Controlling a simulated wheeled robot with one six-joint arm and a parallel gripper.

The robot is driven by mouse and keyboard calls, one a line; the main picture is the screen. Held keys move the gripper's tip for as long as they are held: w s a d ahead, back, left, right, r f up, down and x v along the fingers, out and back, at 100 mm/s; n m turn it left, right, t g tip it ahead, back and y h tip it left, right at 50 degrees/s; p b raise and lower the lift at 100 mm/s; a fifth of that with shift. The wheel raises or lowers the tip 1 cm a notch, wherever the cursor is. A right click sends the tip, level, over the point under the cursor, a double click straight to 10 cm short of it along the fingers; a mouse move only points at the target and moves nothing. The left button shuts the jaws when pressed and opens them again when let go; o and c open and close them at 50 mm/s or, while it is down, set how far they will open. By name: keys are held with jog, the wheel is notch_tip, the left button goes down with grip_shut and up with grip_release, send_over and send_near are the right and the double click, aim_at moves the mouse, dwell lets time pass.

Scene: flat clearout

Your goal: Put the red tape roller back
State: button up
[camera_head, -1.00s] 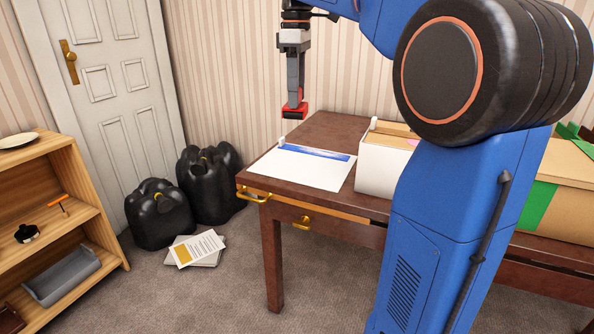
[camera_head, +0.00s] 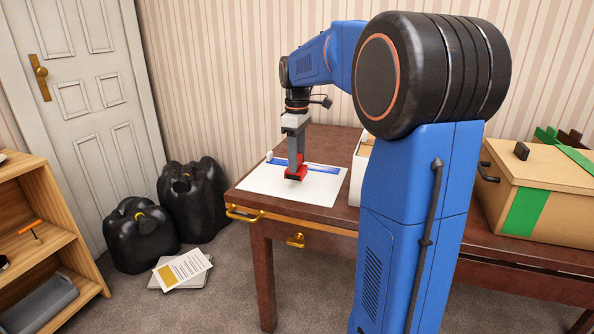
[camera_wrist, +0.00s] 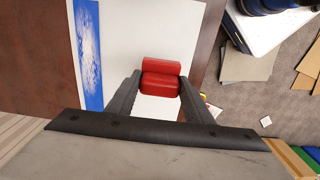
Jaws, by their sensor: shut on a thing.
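The red tape roller (camera_head: 298,174) is between the fingers of my gripper (camera_head: 296,162), which points down at the table. In the wrist view the roller (camera_wrist: 160,66) shows as red rounded parts between the two dark fingertips (camera_wrist: 160,82). My gripper is shut on it. The roller is over the white sheet with a blue strip (camera_head: 265,187) on the table's left end. The sheet also fills the upper middle of the wrist view (camera_wrist: 125,40). I cannot tell whether the roller touches the sheet.
The brown table (camera_head: 330,143) has brass handles on its near left edge. A white box (camera_head: 358,165) stands right of the sheet, partly behind my arm. A cardboard box with green tape (camera_head: 550,190) stands further right. Black bags (camera_head: 140,235), papers (camera_head: 182,272) and a wooden shelf (camera_head: 45,220) are left.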

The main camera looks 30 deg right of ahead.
jog(key=shift+f, duration=1.8)
jog(key=shift+f, duration=0.1)
jog(key=o, duration=1)
notch_tip(320, 180, up, 12)
jog(key=shift+r, duration=0.1)
jog(key=s+a+f+m+t, duration=0.1)
jog(key=s+a+f, duration=0.4)
jog(key=s, duration=0.5)
jog(key=s+a+f+m+t, duration=0.2)
jog(key=s+a+f+m, duration=0.2)
jog(key=s+f, duration=0.3)
jog(key=s+a+f+m+t, duration=0.1)
jog(key=s+a+f, duration=0.5)
jog(key=s, duration=0.7)
jog(key=shift+a+f+m+t, duration=0.2)
jog(key=shift+a+m+t, duration=0.25)
jog(key=shift+m, duration=0.35)
